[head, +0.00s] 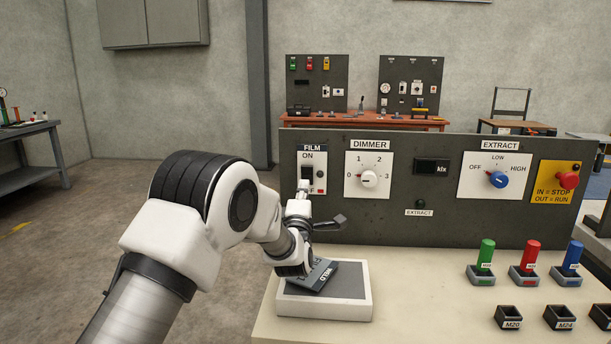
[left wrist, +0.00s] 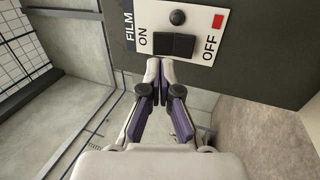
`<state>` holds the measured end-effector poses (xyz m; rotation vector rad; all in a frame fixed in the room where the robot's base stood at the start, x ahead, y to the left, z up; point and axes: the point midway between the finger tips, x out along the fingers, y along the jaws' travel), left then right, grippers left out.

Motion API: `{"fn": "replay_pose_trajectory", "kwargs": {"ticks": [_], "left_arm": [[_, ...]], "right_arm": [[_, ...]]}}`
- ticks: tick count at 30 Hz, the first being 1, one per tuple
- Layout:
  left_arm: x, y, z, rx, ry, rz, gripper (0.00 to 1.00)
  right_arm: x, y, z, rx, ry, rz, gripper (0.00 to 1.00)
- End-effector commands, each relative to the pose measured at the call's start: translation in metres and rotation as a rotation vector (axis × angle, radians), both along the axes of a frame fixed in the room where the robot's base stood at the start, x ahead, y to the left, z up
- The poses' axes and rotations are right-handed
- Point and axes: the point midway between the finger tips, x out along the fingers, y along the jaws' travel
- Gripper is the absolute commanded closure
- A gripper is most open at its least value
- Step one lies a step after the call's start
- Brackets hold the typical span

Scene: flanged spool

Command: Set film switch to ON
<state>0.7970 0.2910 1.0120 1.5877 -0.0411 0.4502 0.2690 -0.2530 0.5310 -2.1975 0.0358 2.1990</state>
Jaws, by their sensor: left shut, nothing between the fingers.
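The film switch is a black rocker (head: 307,172) on a white plate marked FILM, with ON at the top and OFF at the bottom beside a red mark. In the left wrist view the rocker (left wrist: 174,44) shows two halves, between the ON and OFF words. I cannot tell which half is pressed in. My left gripper (left wrist: 160,66) is shut and empty, its fingertips close to the rocker's edge at the ON half. I cannot tell whether they touch it. In the head view the gripper (head: 302,190) partly hides the plate's lower part. My right gripper is not in view.
The dark panel also carries a dimmer knob (head: 369,180), a blue extract knob (head: 498,180) and a red stop button (head: 568,180). A pale box (head: 345,307) with a dark top stands below my left wrist. Coloured pegs (head: 532,254) stand at the right.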

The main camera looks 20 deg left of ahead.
Motion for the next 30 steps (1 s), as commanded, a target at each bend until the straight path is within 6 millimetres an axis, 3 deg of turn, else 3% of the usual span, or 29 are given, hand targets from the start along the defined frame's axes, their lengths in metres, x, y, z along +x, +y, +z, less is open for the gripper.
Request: {"fn": "replay_pose_trajectory", "kwargs": {"ticks": [3, 9, 20, 24, 30], "left_arm": [[0.022, 0.006, 0.009, 0.000, -0.002, 0.001, 1.00], [0.044, 0.012, 0.015, 0.000, -0.001, 0.001, 1.00], [0.047, 0.013, 0.016, 0.000, 0.002, 0.000, 1.00], [0.051, 0.014, 0.028, -0.016, 0.062, 0.001, 1.00], [0.052, 0.014, 0.020, -0.019, 0.073, 0.002, 1.00]], "right_arm": [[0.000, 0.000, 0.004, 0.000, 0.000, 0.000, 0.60], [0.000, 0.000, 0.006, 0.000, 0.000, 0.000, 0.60], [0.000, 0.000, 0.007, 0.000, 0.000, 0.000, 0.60], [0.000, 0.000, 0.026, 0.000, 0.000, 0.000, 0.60], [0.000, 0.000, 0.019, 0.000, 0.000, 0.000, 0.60]]}}
